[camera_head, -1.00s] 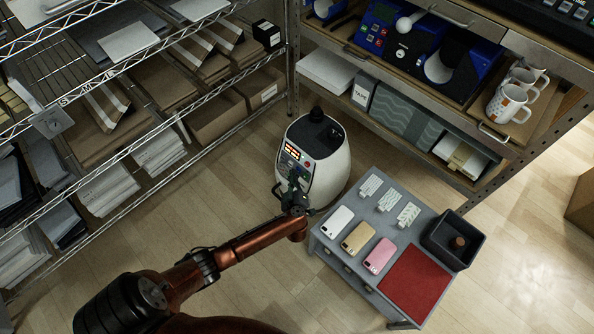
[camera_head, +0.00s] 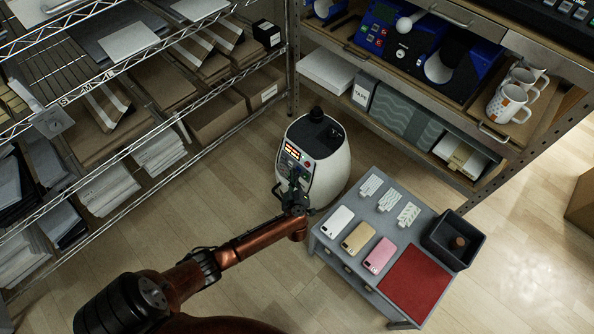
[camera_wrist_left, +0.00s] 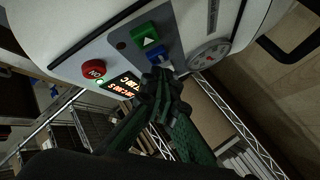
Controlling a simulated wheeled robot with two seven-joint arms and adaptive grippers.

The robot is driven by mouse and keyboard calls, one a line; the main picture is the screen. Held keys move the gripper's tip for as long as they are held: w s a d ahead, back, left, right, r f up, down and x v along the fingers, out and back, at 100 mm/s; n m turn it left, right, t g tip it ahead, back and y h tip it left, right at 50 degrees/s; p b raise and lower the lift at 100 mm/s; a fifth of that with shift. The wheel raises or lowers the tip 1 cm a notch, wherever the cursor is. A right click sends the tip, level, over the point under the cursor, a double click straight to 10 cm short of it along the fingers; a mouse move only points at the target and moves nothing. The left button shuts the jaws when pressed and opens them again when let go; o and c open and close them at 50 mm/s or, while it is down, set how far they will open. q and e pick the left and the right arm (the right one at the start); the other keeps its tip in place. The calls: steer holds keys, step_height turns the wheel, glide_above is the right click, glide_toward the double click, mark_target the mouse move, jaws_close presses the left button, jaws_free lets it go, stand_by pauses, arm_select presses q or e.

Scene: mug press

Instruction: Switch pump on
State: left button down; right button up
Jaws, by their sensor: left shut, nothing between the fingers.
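The pump is a white rounded unit (camera_head: 333,172) with a dark top, standing on the floor in the head view. Its control panel faces my left arm. In the left wrist view the panel shows a green button with a triangle (camera_wrist_left: 145,36), a blue button (camera_wrist_left: 157,54), a red round button (camera_wrist_left: 93,69), a lit display (camera_wrist_left: 122,86) and a round dial (camera_wrist_left: 209,54). My left gripper (camera_head: 296,178) is shut and empty in front of the panel. Its fingertips (camera_wrist_left: 158,76) are just below the blue button; whether they touch the panel I cannot tell.
A grey table (camera_head: 330,243) with phones, a red mat (camera_head: 414,283) and a dark bin (camera_head: 434,246) stands right of my gripper. A wire shelf (camera_head: 140,70) is on the left and a metal rack (camera_head: 400,62) behind. The wooden floor between is clear.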

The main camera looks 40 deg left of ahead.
arm_select(q)
steer(key=shift+w, duration=0.35)
steer(key=shift+w+f, duration=0.1)
steer(key=shift+w, duration=0.1)
stand_by(0.5)
steer(key=shift+s+p, duration=0.65)
